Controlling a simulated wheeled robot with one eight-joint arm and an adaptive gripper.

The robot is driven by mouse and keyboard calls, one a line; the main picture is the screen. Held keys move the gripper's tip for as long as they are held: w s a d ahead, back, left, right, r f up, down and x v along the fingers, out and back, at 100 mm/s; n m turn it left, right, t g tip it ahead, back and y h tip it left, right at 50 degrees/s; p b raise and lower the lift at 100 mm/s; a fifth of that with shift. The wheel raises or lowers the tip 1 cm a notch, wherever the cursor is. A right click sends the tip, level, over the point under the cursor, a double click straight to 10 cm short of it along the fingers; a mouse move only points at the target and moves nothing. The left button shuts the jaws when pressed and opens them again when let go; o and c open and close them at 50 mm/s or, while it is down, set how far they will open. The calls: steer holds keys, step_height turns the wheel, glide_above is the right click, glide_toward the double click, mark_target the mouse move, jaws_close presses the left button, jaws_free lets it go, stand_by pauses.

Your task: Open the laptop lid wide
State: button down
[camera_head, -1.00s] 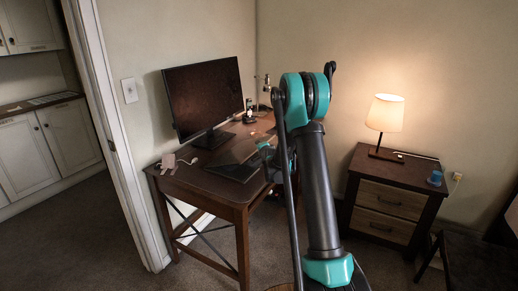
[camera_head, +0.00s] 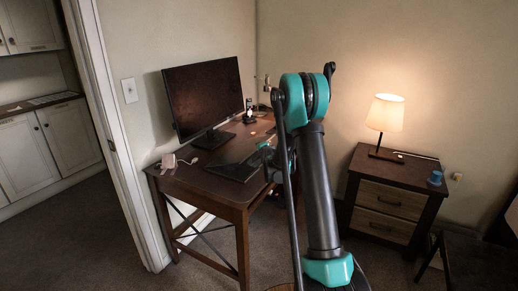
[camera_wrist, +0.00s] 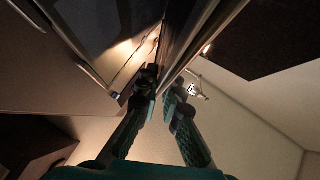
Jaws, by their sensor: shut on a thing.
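The dark laptop (camera_head: 228,168) lies on the front part of the brown desk, partly hidden behind my arm. In the head view its dark surface looks thin and low, and I cannot read the lid's angle well. In the wrist view the long thin edge of the laptop's lid (camera_wrist: 190,48) runs down to my fingertips, with a dark panel to its left. My gripper (camera_wrist: 155,92) is shut on the lid's edge, one finger to each side.
A monitor (camera_head: 203,97) stands at the back left of the desk (camera_head: 212,196). A pinkish small item (camera_head: 169,161) with a cable lies at the desk's left corner. Small items and a desk lamp stand at the back. A nightstand (camera_head: 390,200) with a lit lamp (camera_head: 385,113) is to the right.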

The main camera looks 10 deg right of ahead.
steer(key=shift+a+r, duration=0.1)
steer(key=shift+r, duration=0.1)
stand_by(0.4)
steer(key=shift+w+a+r+g, duration=0.15)
steer(key=shift+a+r+g, duration=0.15)
steer(key=shift+r, duration=0.25)
steer(key=w+a+r+n+g+h, duration=0.5)
steer(key=w+a+r, duration=0.6)
steer(key=a, duration=0.3)
steer(key=shift+a+r+g, duration=0.3)
steer(key=shift+r+g, duration=0.1)
steer(key=shift+r, duration=0.4)
steer(key=c, duration=1.9)
jaws_free()
steer(key=shift+o, duration=0.6)
